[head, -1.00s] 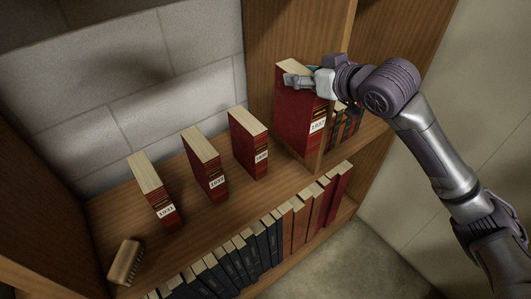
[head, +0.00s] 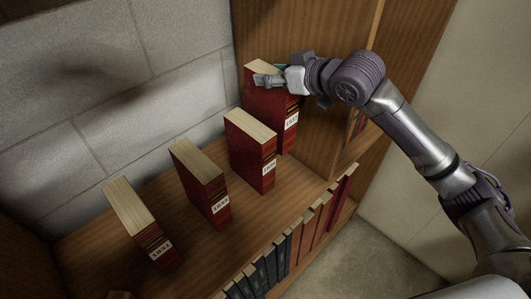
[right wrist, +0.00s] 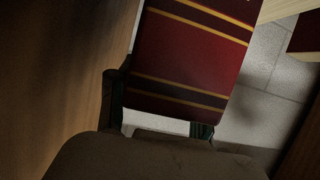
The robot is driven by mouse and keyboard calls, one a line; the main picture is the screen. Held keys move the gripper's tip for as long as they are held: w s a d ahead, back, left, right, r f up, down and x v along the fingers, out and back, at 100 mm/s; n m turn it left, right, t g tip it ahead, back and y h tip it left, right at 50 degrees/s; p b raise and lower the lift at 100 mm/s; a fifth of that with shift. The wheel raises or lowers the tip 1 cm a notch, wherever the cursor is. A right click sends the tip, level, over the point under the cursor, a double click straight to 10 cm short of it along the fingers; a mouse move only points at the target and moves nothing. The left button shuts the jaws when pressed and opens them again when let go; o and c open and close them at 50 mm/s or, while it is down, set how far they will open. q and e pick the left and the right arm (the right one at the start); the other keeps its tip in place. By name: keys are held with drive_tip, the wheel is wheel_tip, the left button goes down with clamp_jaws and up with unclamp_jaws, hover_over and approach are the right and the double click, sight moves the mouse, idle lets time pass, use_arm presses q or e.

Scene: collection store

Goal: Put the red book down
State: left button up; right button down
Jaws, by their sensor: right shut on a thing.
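The red book (head: 268,112) with cream page edges, gold bands and a white label is upright at the right end of the upper shelf row. My right gripper (head: 272,80) is shut on its top part. In the right wrist view the red cover with gold bands (right wrist: 190,50) lies between the fingers (right wrist: 160,118). The book's lower part is partly behind the nearest standing book, and I cannot tell whether it touches the shelf. My left gripper is not in view.
Three similar red books stand spaced apart on the wooden shelf (head: 185,245): left (head: 148,235), middle (head: 205,190) and right (head: 255,158). A wooden divider (head: 325,130) rises right of the held book. A grey block wall (head: 130,90) is behind. Several books fill the shelf below.

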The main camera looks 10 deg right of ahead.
sight(272, 110)
wheel_tip(272, 110, down, 5)
drive_tip(key=shift+s+d+r+p, duration=0.1)
drive_tip(key=shift+s+p, duration=0.05)
drive_tip(key=shift+p, duration=0.55)
drive_tip(key=shift+f, duration=0.35)
wheel_tip(272, 110, down, 3)
drive_tip(key=shift+f+p, duration=0.1)
drive_tip(key=shift+p, duration=0.4)
drive_tip(key=shift+f, duration=0.35)
drive_tip(key=c, duration=0.8)
unclamp_jaws()
drive_tip(key=shift+f, duration=0.25)
drive_tip(key=shift+o, duration=0.2)
drive_tip(key=shift+r, duration=0.1)
